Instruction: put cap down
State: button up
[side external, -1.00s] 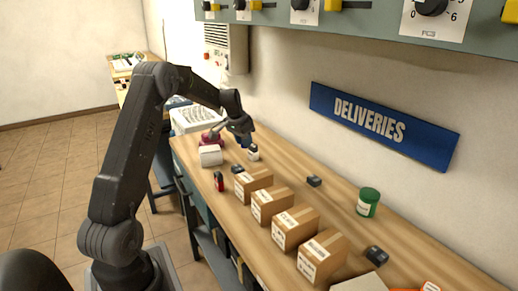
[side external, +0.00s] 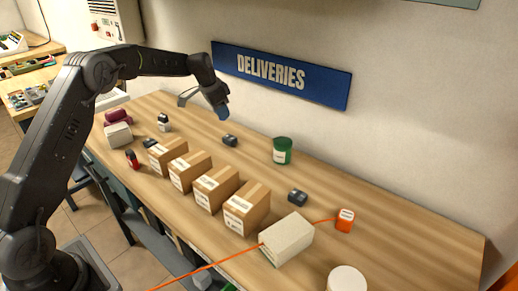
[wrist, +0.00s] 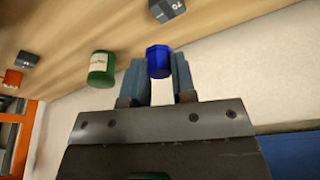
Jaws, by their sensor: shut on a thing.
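A small blue faceted cap (wrist: 159,61) sits between the two fingers of my gripper (wrist: 159,80) in the wrist view. My gripper is shut on it. In the side view my gripper (side external: 222,110) is raised above the wooden bench (side external: 400,232), near the wall and below the sign. The cap is too small to make out clearly there. A small white bottle (side external: 163,124) stands on the bench to the left of my gripper.
Several cardboard boxes (side external: 247,210) line the bench front. A green tub (side external: 282,152), dark blocks (side external: 230,141), a pale box (side external: 286,240) with an orange cord, and an orange item (side external: 345,221) stand around. The DELIVERIES sign (side external: 280,75) hangs behind.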

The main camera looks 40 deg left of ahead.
send_over(261, 148)
jog(key=s, duration=0.1)
notch_tip(261, 148, down, 7)
jog(key=shift+a, duration=0.1)
jog(key=shift+f, duration=2)
jog(key=o, duration=0.9)
jog(key=shift+f, duration=0.15)
jog(key=v, duration=1.2)
jog(key=shift+a+r, duration=0.1)
jog(key=shift+r, duration=0.15)
